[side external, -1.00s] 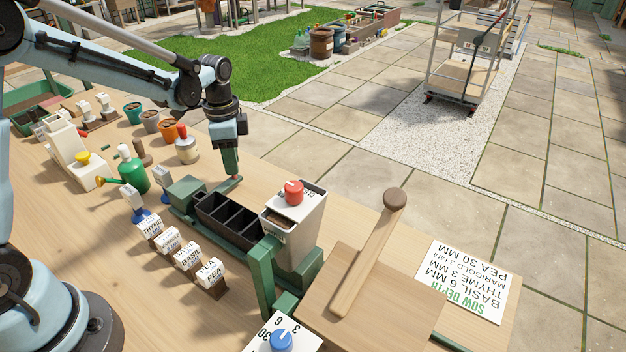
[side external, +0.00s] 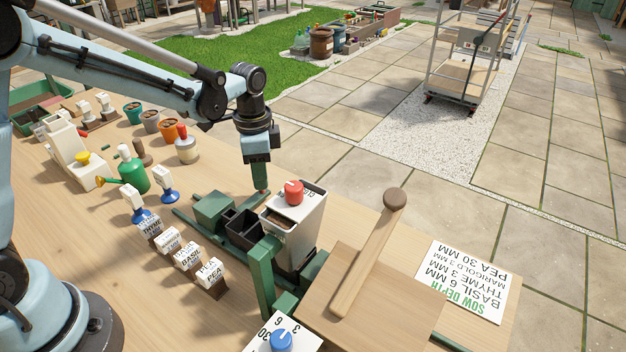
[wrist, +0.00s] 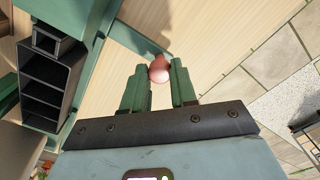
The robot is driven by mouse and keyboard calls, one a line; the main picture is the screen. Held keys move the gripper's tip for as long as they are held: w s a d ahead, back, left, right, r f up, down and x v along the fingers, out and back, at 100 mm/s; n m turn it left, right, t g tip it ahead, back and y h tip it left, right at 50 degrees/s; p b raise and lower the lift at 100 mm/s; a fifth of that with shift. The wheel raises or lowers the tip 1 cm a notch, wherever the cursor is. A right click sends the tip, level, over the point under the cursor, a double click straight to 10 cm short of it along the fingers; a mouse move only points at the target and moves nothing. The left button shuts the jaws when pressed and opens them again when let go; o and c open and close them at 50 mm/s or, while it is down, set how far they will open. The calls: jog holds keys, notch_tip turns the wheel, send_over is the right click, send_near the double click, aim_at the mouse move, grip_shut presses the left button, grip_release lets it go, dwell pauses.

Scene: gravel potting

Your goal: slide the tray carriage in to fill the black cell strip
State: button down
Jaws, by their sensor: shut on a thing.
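The green tray carriage (side external: 212,209) sits on its green rails, carrying the black cell strip (side external: 243,229). The strip's right part is hidden behind or under the pale hopper (side external: 310,222); a few open cells show to its left. The cells I can see look empty. In the wrist view the strip (wrist: 42,85) lies at the left. My gripper (side external: 262,189) points down just left of the hopper, at the carriage's far side. In the wrist view my gripper's fingers (wrist: 159,88) are closed around a pinkish-red round knob (wrist: 158,71) beside a green bar.
A red knob (side external: 293,190) tops the hopper, close to the right of my gripper. Plant labels (side external: 188,257) stand in front of the rails. A wooden board with a mallet-like stick (side external: 368,250) lies right. A green watering can (side external: 131,170) stands left. Bare rail shows left of the carriage.

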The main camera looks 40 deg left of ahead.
jog(key=d, duration=1.9)
jog(key=shift+d, duration=0.35)
jog(key=c, duration=0.9)
grip_release()
notch_tip(320, 180, up, 12)
jog(key=shift+r, duration=0.1)
jog(key=shift+a, duration=0.1)
